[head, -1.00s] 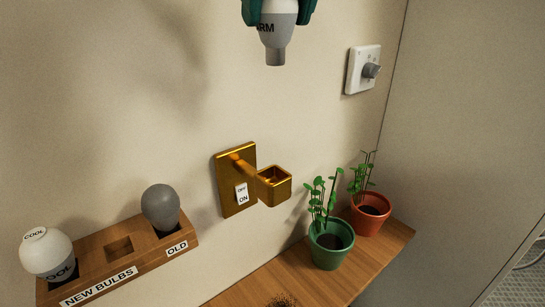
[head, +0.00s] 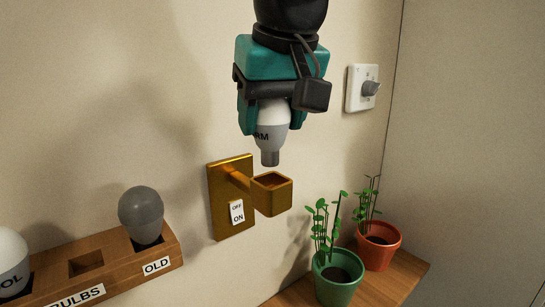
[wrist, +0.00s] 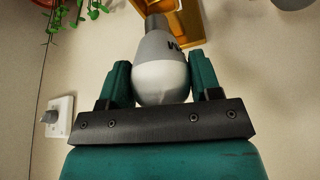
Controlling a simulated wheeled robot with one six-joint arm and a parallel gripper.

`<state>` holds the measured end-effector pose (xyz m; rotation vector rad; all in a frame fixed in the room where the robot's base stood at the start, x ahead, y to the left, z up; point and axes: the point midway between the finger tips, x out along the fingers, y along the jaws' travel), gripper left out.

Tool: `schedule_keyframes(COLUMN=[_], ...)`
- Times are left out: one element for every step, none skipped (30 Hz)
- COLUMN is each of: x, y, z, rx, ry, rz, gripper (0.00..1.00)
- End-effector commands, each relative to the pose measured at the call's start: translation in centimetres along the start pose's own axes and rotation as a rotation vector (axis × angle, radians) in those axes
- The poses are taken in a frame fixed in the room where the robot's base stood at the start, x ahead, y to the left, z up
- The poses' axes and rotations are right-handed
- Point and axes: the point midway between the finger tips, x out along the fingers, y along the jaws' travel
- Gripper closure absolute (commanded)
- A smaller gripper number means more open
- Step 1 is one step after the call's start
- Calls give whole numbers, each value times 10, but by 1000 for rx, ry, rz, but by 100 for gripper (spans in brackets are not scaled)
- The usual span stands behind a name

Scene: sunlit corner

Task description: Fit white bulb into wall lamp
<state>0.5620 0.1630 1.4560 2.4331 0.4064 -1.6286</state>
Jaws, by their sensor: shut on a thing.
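The white bulb (head: 271,128), marked with letters ending "RM", is held base down in my gripper (head: 272,118). My gripper is shut on its upper part. The bulb's grey base hangs just above the square brass socket of the wall lamp (head: 272,195), apart from it. The lamp's brass wall plate carries a switch (head: 237,212) labelled OFF and ON. In the wrist view the bulb (wrist: 161,75) sits between the green fingers, its base pointing at the brass lamp (wrist: 205,22). The inside of the socket is partly visible from the head.
A wooden rack (head: 110,265) at lower left holds a grey bulb (head: 141,212) by the OLD label and a "COOL" bulb (head: 12,262); its middle hole is empty. A green pot (head: 338,276) and a red pot (head: 378,245) with plants stand right. A dial (head: 362,88) is on the wall.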

Motion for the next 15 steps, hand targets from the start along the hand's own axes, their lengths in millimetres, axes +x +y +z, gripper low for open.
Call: schedule_keyframes(x=[2, 5, 10, 14, 18, 24, 28, 31, 34, 36, 37, 37, 37, 37, 37], y=[0, 0, 1, 1, 1, 1, 0, 0, 0, 0, 0, 0, 0, 0, 0], z=[1, 2, 5, 7, 8, 10, 12, 13, 14, 15, 15, 16, 16, 15, 15], rx=[-1, -1, 1, 0, -1, 0, -1, -1, 0, 0, 0, 0, 0, 0, 0], ry=[0, 0, -1, -2, -2, -2, -2, -2, -1, 0, 0, 1, 1, 1, 1], rz=[0, 0, 0, -1, 1, 2, 1, 1, 0, -1, -1, -2, -2, -2, -2], gripper=[65, 65, 65, 65, 65, 65, 65, 65, 65, 65, 65, 65, 65, 65, 65])
